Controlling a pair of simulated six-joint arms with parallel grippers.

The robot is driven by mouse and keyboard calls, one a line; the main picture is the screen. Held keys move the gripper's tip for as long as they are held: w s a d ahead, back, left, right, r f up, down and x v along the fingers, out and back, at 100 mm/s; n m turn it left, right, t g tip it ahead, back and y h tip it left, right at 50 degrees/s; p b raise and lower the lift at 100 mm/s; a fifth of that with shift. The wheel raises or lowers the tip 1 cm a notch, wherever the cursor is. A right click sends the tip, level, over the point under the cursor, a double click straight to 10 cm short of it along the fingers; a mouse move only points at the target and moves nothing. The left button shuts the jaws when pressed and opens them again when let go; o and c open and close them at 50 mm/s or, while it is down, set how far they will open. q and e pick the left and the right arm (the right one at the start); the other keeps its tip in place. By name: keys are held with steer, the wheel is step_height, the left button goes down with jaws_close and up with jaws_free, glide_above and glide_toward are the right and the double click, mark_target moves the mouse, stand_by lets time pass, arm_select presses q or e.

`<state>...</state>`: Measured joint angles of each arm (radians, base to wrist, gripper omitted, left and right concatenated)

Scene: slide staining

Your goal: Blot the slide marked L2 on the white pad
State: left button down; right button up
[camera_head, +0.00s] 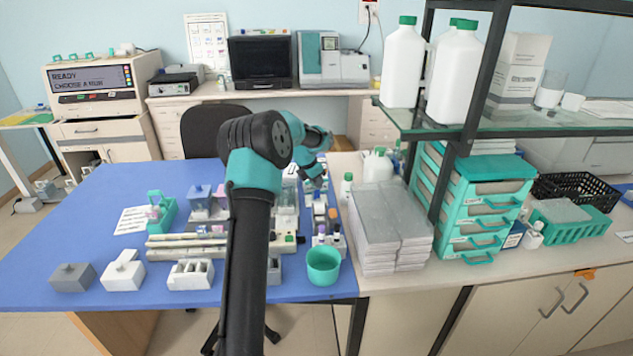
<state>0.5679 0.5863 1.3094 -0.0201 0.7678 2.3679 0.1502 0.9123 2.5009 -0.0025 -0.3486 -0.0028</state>
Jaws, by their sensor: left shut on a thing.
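My left arm rises through the middle of the head view and bends over at the top. My left gripper (317,181) points down over the right part of the blue mat (100,215), among small bottles and jars. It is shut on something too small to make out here. I cannot read an L2 mark on any slide, and I cannot pick out a white pad with certainty. A white printed sheet (131,221) lies flat on the left of the mat. My forearm hides part of the middle of the mat. My right gripper is not in view.
A teal cup (323,267) stands at the mat's front right. A grey block (72,277), a white block (122,271) and a slotted white rack (190,274) line the front. Stacked grey boxes (392,228) and a shelf post (457,135) stand to the right. The mat's far left is clear.

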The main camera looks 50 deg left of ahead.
arm_select(q)
steer(key=shift+r, duration=2.95)
